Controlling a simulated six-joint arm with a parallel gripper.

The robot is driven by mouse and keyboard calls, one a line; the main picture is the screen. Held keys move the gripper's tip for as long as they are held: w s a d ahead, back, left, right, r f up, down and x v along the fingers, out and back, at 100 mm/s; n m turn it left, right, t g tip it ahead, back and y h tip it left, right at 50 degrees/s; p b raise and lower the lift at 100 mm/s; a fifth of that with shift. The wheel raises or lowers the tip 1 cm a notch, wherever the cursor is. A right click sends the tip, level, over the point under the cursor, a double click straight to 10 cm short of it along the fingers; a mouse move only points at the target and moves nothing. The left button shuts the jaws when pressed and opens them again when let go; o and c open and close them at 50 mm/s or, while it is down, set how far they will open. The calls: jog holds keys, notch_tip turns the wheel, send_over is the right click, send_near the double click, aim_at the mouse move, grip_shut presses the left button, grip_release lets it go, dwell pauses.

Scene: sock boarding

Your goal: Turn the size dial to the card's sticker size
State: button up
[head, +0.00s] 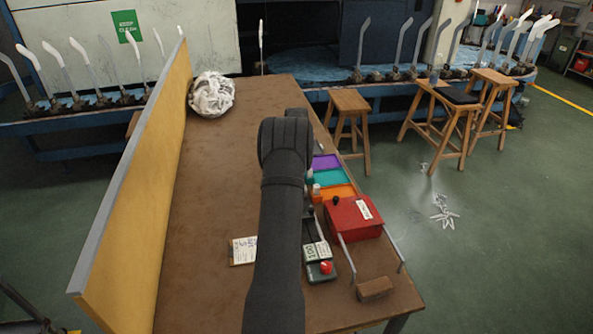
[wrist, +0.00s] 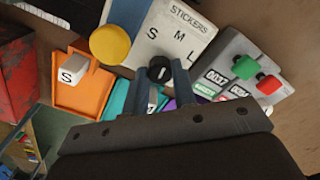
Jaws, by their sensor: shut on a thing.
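The size dial is a black knob (wrist: 159,66) on a cream panel (wrist: 203,25) headed STICKERS, with S, M and L around it, in the wrist view. My gripper (wrist: 163,76) has its two fingers closed on this knob from either side. The knob has a small pale mark, but I cannot tell which letter it points to. In the head view my arm hides the gripper and the dial. A pale card (head: 243,250) with dark writing lies left of my arm in the head view; its writing is too small to read.
A yellow round button (wrist: 110,44) sits by the panel. An orange tray (wrist: 84,96) holds a white block marked S (wrist: 73,75). A grey device (wrist: 236,60) with green and red knobs stands to the right. A red box (head: 352,217) and a yellow partition (head: 140,180) flank the table.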

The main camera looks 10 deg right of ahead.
jog(key=n, duration=0.4)
jog(key=shift+n, duration=1.8)
jog(key=o, duration=1)
notch_tip(320, 180, up, 18)
jog(key=shift+f, duration=0.25)
